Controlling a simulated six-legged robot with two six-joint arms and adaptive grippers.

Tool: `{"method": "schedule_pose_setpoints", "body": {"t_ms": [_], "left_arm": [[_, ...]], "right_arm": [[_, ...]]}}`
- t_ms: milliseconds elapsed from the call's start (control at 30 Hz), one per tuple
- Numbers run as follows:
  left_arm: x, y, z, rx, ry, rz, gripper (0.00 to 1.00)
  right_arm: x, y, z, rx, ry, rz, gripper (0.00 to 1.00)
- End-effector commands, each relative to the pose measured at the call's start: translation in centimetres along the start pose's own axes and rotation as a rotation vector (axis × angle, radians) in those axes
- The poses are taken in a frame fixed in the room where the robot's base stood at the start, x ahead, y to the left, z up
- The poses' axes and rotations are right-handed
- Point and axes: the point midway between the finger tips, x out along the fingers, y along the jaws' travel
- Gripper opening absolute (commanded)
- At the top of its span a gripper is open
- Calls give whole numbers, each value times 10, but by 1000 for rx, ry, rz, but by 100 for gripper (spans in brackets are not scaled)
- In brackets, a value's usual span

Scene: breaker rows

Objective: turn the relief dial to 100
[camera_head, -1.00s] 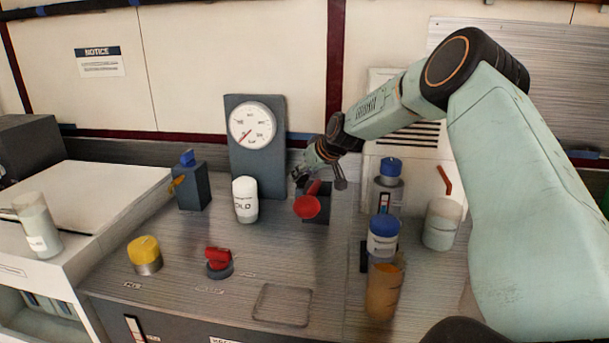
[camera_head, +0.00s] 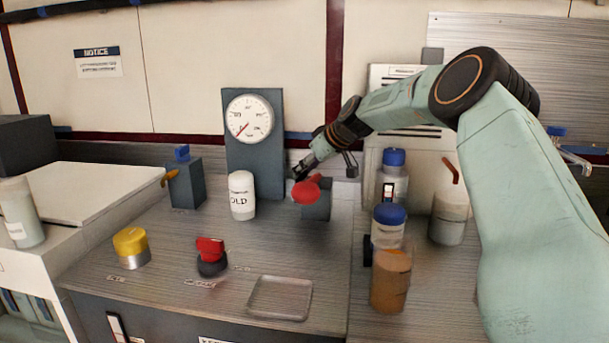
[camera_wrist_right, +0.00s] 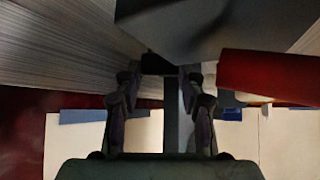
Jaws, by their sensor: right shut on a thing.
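A red round dial-like piece (camera_head: 306,190) sits on the front of a small grey block (camera_head: 318,207) on the counter, below and right of the gauge. No lettering on it is readable, so I cannot tell whether it is the relief dial. My right gripper (camera_head: 299,172) reaches in from the right, behind and above the red piece. In the right wrist view its fingers (camera_wrist_right: 160,78) close on a small dark part (camera_wrist_right: 160,64) beneath the grey block. A red bar-like part (camera_wrist_right: 270,75) lies beside the fingers there. The white gauge (camera_head: 250,119) has a red needle pointing lower left.
A white bottle (camera_head: 242,195) stands left of the block. Blue-capped bottles (camera_head: 388,228) and a brown jar (camera_head: 390,281) stand to the right. A red knob (camera_head: 210,251), a yellow knob (camera_head: 130,243) and a shallow tray (camera_head: 280,298) are in front. Free counter lies between them.

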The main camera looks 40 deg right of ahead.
Motion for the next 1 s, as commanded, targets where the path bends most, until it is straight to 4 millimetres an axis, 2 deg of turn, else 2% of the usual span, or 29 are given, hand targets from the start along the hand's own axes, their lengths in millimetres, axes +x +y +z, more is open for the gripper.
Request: {"method": "schedule_pose_setpoints", "body": {"t_ms": [267, 300, 533, 867, 1000], "left_arm": [[0, 0, 0, 0, 0, 0, 62], [0, 0, 0, 0, 0, 0, 62], [0, 0, 0, 0, 0, 0, 62], [-1, 0, 0, 0, 0, 0, 62], [-1, 0, 0, 0, 0, 0, 62]], "right_arm": [[0, 0, 0, -1, 0, -1, 8], [0, 0, 0, -1, 0, -1, 41], [0, 0, 0, 0, -1, -1, 60], [-1, 0, 0, 1, 0, -2, 62], [-10, 0, -1, 3, 2, -2, 62]]}}
